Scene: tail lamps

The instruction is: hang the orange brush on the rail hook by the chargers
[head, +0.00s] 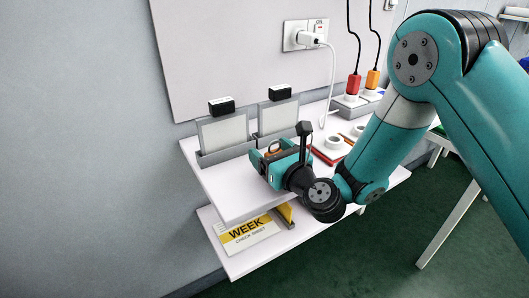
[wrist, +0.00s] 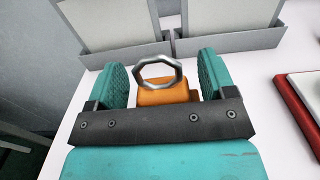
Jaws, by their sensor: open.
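The orange brush (wrist: 168,97) shows in the wrist view as an orange block with a grey metal ring at its top. It lies between the two teal fingers of my gripper (wrist: 161,68), with a gap on each side. My gripper (head: 269,158) is open, low over the front of the white upper shelf in the head view. A bit of the orange brush (head: 272,149) shows between the fingers there. My gripper's body hides the brush's lower part. The chargers (head: 363,83), one red and one orange on black cords, are at the back right. I cannot make out the rail hook.
Two grey holders with pale panels (head: 222,133) stand at the back of the shelf (head: 228,202), with black blocks on top. A red-edged tray (head: 330,157) lies right of my gripper. A white plug and cable (head: 331,85) hang behind. A yellow WEEK sign (head: 247,236) is on the lower shelf.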

